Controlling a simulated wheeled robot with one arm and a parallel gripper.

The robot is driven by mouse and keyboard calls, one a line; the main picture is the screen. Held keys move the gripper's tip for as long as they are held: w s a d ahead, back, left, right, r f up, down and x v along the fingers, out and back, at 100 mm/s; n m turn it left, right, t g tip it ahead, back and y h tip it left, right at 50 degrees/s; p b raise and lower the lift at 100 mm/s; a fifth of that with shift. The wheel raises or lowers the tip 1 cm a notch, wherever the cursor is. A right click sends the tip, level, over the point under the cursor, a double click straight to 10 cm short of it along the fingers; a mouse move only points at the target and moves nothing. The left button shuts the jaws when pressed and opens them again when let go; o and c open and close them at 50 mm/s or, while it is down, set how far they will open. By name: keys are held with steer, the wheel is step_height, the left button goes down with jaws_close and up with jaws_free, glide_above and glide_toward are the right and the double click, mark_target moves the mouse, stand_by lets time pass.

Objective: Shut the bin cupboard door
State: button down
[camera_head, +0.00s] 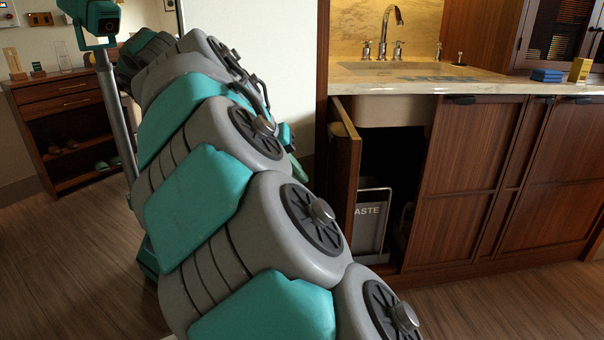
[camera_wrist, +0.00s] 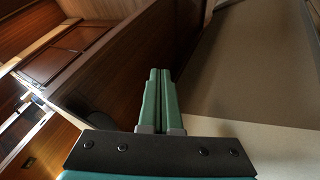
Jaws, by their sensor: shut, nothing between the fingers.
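The bin cupboard door (camera_head: 346,165) is the narrow wooden door under the sink. It stands open, swung out from the cabinet on its left side, seen nearly edge-on. Inside the dark opening is a grey bin (camera_head: 371,225) with "ASTE" readable on it. My gripper (camera_head: 298,168) is mostly hidden behind my arm, with a green finger showing left of the door. In the wrist view its two green fingers (camera_wrist: 160,72) are together and empty. A dark wooden panel (camera_wrist: 125,55), likely this door, lies beyond and left of the fingertips; contact cannot be told.
The counter (camera_head: 420,82) with sink and tap overhangs the cupboard. Closed wooden doors (camera_head: 460,150) are to its right. A pale wall (camera_head: 270,60) is left of the cabinet. A shelf unit (camera_head: 70,125) stands far left. The wooden floor (camera_head: 490,310) in front is clear.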

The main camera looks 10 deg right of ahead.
mark_target(342, 203)
steer(key=shift+w+d+f+p, duration=0.15)
steer(key=shift+w+d+f, duration=0.2)
steer(key=shift+d+f, duration=0.8)
steer(key=shift+w+d+f+p, duration=0.1)
steer(key=shift+w+d+f, duration=0.2)
steer(key=shift+d+f, duration=0.9)
steer(key=shift+w+d+f+p, duration=0.15)
steer(key=shift+w+d+f, duration=0.4)
steer(key=shift+d, duration=1.05)
steer(key=shift+s+f, duration=0.15)
steer(key=shift+s, duration=0.1)
